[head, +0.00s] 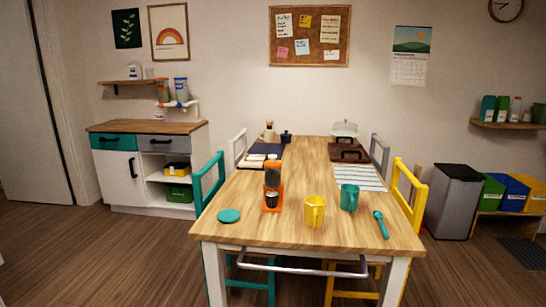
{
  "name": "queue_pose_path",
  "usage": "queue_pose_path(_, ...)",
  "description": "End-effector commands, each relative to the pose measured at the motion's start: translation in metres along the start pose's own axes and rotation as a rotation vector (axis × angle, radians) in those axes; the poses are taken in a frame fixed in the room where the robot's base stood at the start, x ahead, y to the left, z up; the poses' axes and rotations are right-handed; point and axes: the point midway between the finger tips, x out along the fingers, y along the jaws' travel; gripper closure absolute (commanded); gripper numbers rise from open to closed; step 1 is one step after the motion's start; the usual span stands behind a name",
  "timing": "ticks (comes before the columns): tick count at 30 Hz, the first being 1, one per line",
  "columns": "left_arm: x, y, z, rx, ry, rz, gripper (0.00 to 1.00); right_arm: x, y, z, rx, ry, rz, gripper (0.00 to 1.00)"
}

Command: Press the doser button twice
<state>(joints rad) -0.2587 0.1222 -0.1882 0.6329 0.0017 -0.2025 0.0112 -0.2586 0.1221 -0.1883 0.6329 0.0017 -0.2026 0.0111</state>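Neither of my grippers shows in the head view. A small orange and dark appliance (273,175) stands upright on the left front part of the wooden table; it could be the doser. A dark cup-like part (271,199) sits at its orange base. Two clear canisters with coloured parts, one on the left (162,90) and one on the right (181,89), stand at a small white wall shelf above the cabinet; these could also be dosers. No button can be made out on any of them at this size.
The table (310,238) also holds a yellow mug (314,211), a teal mug (349,197), a teal spoon (381,224) and a teal disc (229,215). Chairs stand along both sides. A cabinet (150,185) stands at the left wall. Floor (110,260) left of the table is clear.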

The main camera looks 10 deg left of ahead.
Motion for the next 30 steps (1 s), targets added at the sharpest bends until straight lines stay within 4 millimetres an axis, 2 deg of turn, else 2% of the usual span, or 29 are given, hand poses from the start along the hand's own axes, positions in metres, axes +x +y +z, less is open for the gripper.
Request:
queue_pose_path(1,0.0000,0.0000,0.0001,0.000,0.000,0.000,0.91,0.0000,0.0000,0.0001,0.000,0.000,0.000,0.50)
queue_pose_path(4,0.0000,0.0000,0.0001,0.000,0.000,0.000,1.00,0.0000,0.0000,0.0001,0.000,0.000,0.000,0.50)
queue_pose_path(30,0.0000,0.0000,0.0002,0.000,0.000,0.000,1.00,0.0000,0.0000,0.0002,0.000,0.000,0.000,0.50)
